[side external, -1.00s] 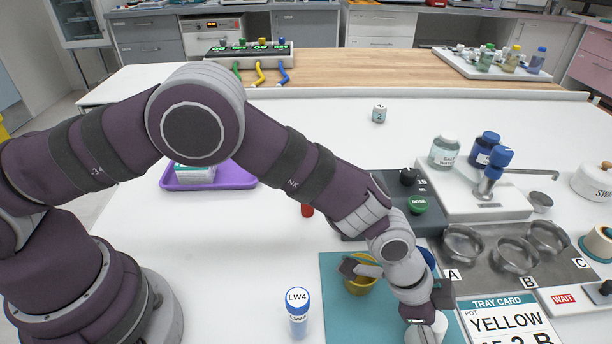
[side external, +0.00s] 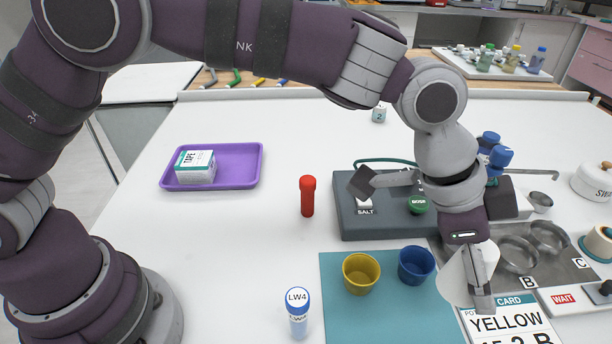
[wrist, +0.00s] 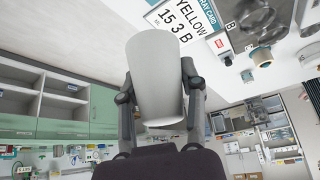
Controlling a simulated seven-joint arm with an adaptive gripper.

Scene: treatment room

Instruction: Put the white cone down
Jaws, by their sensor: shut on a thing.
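The white cone (side external: 457,281) is held tilted in my gripper (side external: 480,290), above the right edge of the teal mat (side external: 345,318) and the tray card. In the wrist view the cone (wrist: 155,75) sits between the two fingers of my gripper (wrist: 158,95), which are shut on it. It looks clear of the table. My gripper hides part of the cone in the side view.
A yellow pot (side external: 361,274) and a blue pot (side external: 416,266) stand on the mat. The tray card (side external: 510,325), metal cups (side external: 517,254) and a grey dosing unit (side external: 385,222) lie close by. An LW4 vial (side external: 298,315) and red tube (side external: 307,197) stand left. The mat's front is bare.

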